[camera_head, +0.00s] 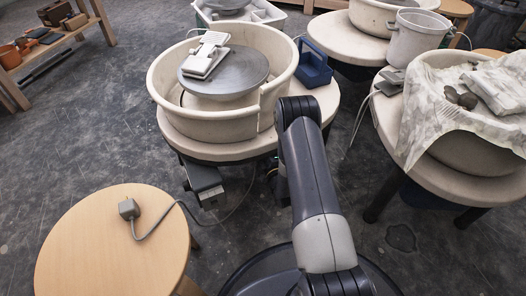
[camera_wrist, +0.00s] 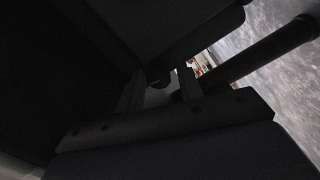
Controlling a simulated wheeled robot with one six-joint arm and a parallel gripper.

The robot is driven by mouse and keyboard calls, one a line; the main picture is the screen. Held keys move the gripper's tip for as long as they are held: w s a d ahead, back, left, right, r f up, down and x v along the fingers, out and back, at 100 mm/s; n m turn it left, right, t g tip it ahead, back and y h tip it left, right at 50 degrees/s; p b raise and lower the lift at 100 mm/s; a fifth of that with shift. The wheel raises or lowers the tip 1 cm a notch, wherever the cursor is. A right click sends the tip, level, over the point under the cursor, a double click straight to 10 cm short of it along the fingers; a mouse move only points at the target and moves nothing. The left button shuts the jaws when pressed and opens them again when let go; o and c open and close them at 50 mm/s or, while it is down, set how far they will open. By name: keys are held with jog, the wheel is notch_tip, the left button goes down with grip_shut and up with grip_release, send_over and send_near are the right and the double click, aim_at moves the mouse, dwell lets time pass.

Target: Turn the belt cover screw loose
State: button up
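The near pottery wheel (camera_head: 210,131) has a pale splash basin around a grey wheel head. My arm reaches to it and bends down at its right front side, so my gripper is hidden in the head view. In the dark wrist view, the two fingers of my gripper (camera_wrist: 158,91) stand apart with a gap between them. A small dark rounded shape (camera_wrist: 159,77) shows at the gap; I cannot tell whether it is the belt cover screw or whether a finger touches it. Large dark surfaces fill the upper part of that view. I cannot make out the belt cover clearly.
A grey box (camera_head: 205,186) with a cable hangs under the wheel's front. A round wooden stool (camera_head: 110,245) stands at the front left. A cloth-covered wheel (camera_head: 470,110) stands right.

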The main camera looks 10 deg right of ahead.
jog(key=shift+o, duration=1.1)
jog(key=shift+w+a+r+n+y, duration=0.15)
jog(key=shift+a+r+n+y, duration=0.2)
jog(key=shift+a+r, duration=0.4)
jog(key=f+p+v, duration=0.1)
jog(key=p+v, duration=0.2)
jog(key=v, duration=0.8)
jog(key=shift+s+d+f, duration=0.2)
jog(key=shift+d, duration=0.05)
